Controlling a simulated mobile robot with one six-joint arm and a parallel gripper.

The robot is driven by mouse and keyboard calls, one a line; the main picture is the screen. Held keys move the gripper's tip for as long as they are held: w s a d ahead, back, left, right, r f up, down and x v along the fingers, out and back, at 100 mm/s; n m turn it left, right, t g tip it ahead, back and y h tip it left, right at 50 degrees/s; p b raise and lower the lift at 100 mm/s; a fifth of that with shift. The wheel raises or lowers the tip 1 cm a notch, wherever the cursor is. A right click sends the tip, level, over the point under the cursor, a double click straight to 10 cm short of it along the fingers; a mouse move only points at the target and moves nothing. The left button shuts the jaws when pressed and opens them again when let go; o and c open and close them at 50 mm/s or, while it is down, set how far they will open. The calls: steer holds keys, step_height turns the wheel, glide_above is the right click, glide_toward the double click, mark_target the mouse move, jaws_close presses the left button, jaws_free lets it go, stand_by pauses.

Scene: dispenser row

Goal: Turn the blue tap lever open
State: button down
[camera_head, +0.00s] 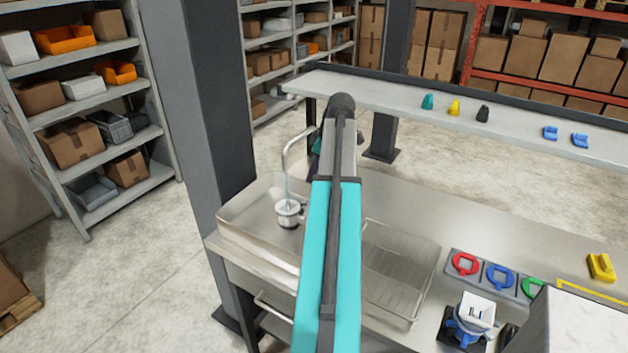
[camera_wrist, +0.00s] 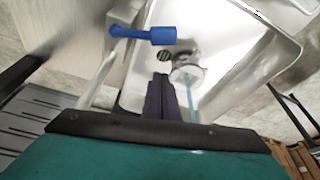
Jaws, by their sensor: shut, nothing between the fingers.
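The blue tap lever (camera_wrist: 150,35) shows in the wrist view, lying roughly sideways, its thick end to the right. It is hidden behind my arm in the head view. My gripper (camera_wrist: 161,78) is shut and empty. Its dark fingertips appear just below the lever in the picture, with a visible gap; I cannot tell the depth. The tap's curved metal spout (camera_head: 287,160) rises over the sink (camera_head: 245,207). A metal cup-like vessel (camera_head: 289,214) stands in the sink under the spout and also shows in the wrist view (camera_wrist: 188,68). A thin pale-blue streak, possibly water, runs by it.
A wire drain rack (camera_head: 400,265) lies right of the sink. Red, blue and green rings (camera_head: 500,275) sit on the counter. A raised shelf (camera_head: 400,98) with small coloured items crosses behind. A grey pillar (camera_head: 205,120) stands close left of the sink.

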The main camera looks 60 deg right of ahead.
steer(key=b+v, duration=0.2)
steer(key=v, duration=0.6)
steer(key=shift+d, duration=0.15)
steer(key=shift+w, duration=0.1)
